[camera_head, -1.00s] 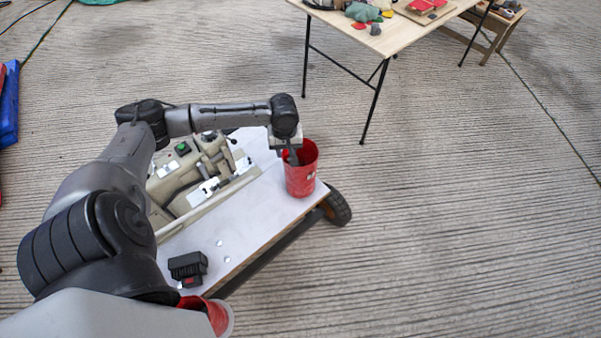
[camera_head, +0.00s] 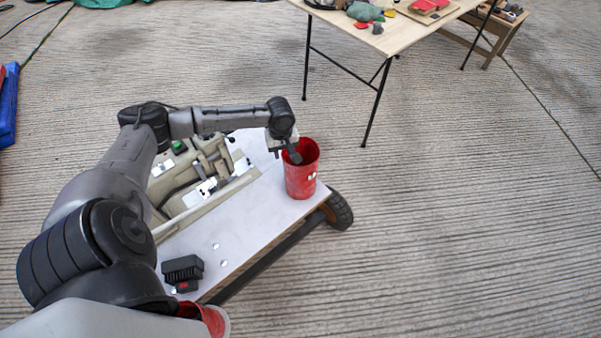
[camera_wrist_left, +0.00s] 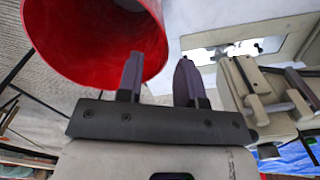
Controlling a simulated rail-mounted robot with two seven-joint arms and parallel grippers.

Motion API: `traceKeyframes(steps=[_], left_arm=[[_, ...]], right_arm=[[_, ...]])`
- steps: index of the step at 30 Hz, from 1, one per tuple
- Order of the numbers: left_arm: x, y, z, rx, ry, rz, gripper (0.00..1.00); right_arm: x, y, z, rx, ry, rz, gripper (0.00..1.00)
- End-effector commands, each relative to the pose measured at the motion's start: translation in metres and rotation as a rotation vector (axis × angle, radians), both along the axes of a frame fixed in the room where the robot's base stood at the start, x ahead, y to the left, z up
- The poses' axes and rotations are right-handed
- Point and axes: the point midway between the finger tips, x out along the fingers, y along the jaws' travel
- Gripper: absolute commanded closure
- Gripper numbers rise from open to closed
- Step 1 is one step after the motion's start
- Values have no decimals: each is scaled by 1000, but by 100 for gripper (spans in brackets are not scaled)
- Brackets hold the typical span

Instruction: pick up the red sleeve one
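A red bucket-like container (camera_head: 302,182) stands upright at the right corner of the white-topped cart; small white marks show on its side. No label or sleeve can be made out. It also shows at the upper left of the left wrist view (camera_wrist_left: 95,45). My left gripper (camera_head: 286,155) is open at the container's left rim. One finger overlaps the opening and the other is outside, to the left. In the left wrist view the fingers (camera_wrist_left: 158,62) are apart with nothing clearly between them; contact cannot be told. Another red object (camera_head: 212,318) is partly hidden behind my arm. My right gripper is not in view.
The cart top (camera_head: 245,222) also carries a beige machine (camera_head: 215,165) and a black block with a red part (camera_head: 183,270). A wooden table (camera_head: 400,38) with several items stands at the back. The concrete floor at the right is clear.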

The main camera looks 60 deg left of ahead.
Motion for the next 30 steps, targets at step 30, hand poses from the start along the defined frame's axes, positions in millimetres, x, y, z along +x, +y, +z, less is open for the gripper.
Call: traceKeyframes(steps=[30], left_arm=[[1,0,-50,1,0,-1,95]], right_arm=[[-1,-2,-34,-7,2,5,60]])
